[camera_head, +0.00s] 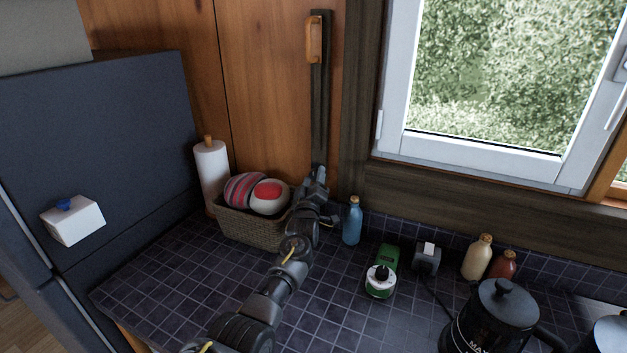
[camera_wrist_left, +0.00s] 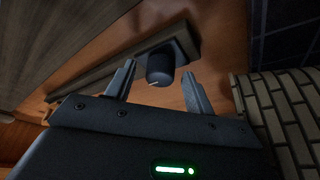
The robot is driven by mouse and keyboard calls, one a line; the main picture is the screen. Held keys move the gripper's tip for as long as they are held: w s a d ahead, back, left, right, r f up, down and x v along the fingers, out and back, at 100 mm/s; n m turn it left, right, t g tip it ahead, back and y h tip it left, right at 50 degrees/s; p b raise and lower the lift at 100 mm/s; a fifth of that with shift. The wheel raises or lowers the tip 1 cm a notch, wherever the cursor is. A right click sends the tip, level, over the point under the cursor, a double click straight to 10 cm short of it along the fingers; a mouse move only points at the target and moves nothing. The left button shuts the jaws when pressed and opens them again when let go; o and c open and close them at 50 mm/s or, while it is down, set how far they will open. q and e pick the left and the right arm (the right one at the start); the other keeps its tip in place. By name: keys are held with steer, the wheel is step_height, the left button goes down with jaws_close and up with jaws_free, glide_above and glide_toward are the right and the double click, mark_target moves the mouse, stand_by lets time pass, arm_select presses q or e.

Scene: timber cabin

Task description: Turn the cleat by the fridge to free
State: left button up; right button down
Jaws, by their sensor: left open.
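A long dark vertical strip (camera_head: 320,110) is mounted on the timber wall to the right of the fridge (camera_head: 100,140), with an orange-brown wooden piece (camera_head: 314,40) at its top. I cannot tell for sure which piece is the cleat. My left gripper (camera_head: 319,178) is at the strip's lower end, and hides the knob in the head view. Its open fingers (camera_wrist_left: 157,88) stand on either side of the knob, apparently without gripping it.
A wicker basket (camera_head: 250,229) with rounded items and a paper roll (camera_head: 212,170) stand left of my arm. A blue bottle (camera_head: 352,222) is close on its right. A green item (camera_head: 383,270), a kettle (camera_head: 497,318) and bottles stand further right. Tiled counter is clear at front left.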

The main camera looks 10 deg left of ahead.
arm_select(q)
steer(key=c, duration=1)
steer(key=shift+o, duration=0.2)
steer(key=shift+a+f+m+h+b, duration=0.1)
steer(key=shift+f+m+h+b, duration=0.25)
steer(key=shift+m+b, duration=0.9)
steer(key=shift+r+m+t+h+b, duration=0.2)
steer(key=shift+m+t+h+b, duration=0.15)
steer(key=shift+m, duration=0.3)
steer(key=shift+r, duration=0.1)
steer(key=o, duration=1)
steer(key=shift+c, duration=0.2)
